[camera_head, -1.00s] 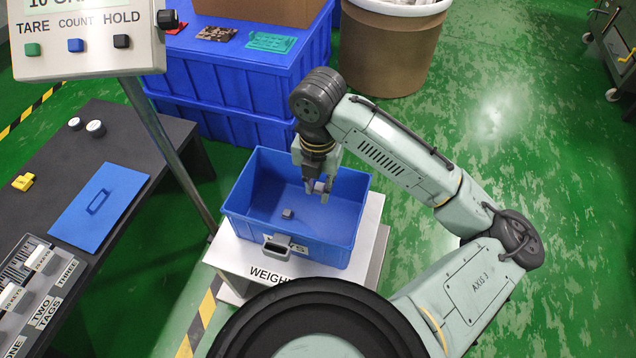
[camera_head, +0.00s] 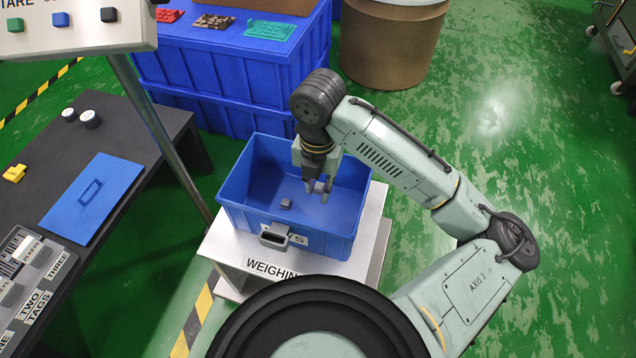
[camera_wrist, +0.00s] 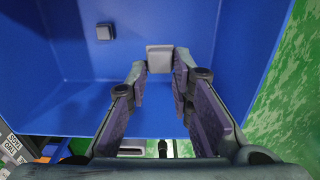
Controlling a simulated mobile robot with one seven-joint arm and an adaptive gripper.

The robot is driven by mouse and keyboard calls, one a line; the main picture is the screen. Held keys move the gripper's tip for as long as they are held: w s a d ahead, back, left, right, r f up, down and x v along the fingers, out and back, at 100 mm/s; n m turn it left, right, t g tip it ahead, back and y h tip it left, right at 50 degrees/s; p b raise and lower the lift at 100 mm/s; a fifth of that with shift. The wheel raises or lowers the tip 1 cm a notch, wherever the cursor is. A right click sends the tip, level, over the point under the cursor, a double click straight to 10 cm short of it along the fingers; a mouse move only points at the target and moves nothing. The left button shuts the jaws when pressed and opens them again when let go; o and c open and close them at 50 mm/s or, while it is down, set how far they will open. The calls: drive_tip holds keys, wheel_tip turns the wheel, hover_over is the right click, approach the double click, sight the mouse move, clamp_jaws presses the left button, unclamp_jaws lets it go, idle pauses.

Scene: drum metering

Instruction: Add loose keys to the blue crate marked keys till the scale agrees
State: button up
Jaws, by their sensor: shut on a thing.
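The blue crate (camera_head: 318,246) stands on the white weighing scale (camera_head: 240,250); its front label is partly hidden by a grey handle. My gripper (camera_head: 319,188) points down inside the crate's opening, above its floor. In the wrist view my gripper (camera_wrist: 160,75) is shut on a grey key (camera_wrist: 160,58), held at the fingertips. One loose grey key (camera_head: 286,203) lies on the crate floor, left of my gripper; it also shows in the wrist view (camera_wrist: 105,31). The scale's display panel (camera_head: 80,28) is cut off at the top, so its reading is hidden.
A dark table (camera_head: 120,125) at left holds a blue lid (camera_head: 92,197), a yellow piece (camera_head: 14,173), two small round pieces and a labelled key tray (camera_head: 32,262). A post stands left of the crate. Blue bins (camera_head: 235,75) and a brown drum (camera_head: 393,45) stand behind. Green floor is clear at right.

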drive_tip(key=b, duration=0.5)
hover_over(318, 219)
drive_tip(key=shift+f, duration=3.25)
drive_tip(key=shift+f+b, duration=2.35)
drive_tip(key=shift+f, duration=0.15)
drive_tip(key=o, duration=0.8)
drive_tip(key=shift+r, duration=0.1)
wheel_tip(318, 219, up, 12)
drive_tip(key=shift+f, duration=0.1)
